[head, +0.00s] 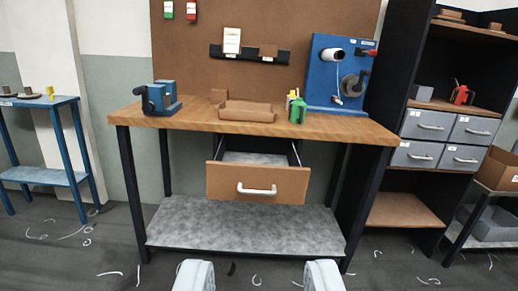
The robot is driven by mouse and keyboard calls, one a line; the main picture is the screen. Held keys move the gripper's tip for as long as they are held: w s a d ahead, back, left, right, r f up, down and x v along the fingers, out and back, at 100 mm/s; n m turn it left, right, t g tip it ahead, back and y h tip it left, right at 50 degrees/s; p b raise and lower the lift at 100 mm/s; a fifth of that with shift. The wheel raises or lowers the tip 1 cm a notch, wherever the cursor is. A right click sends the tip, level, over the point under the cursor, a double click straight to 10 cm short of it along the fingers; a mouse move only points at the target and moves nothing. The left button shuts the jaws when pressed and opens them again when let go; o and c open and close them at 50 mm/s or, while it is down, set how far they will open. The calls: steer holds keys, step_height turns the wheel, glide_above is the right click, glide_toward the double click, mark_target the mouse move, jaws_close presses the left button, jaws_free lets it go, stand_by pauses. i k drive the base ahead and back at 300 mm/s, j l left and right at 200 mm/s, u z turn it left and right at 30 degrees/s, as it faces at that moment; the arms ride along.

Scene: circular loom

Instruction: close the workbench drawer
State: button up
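The workbench (160,118) stands in the middle, with a wooden top and black legs. Its drawer (223,183) is pulled out below the top, and its grey inside shows behind the brown front. A pale bar handle (257,189) sits on the drawer front. My gripper (258,270) shows at the bottom edge as two pale fingers set wide apart. It is open, with nothing between the fingers. It appears below the drawer in the picture and apart from it.
On the bench are a blue vise (160,98), a brown tray (247,112), bottles (297,110) and a blue panel machine (325,75). A grey lower shelf (240,226) spans the legs. A shelf unit (400,190) stands right, a blue table (40,100) left. Scraps litter the floor.

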mark_target(245, 168)
steer(key=i+j+z, duration=0.25)
steer(key=i+j, duration=0.3)
steer(key=i+j+z, duration=0.25)
steer(key=i+j, duration=0.2)
steer(key=j, duration=0.15)
steer(key=i+l+u, duration=0.35)
steer(key=l, duration=0.25)
steer(key=i+l+u, duration=0.15)
steer(key=k+l, duration=0.25)
steer(key=k+u, duration=0.05)
steer(key=k, duration=0.05)
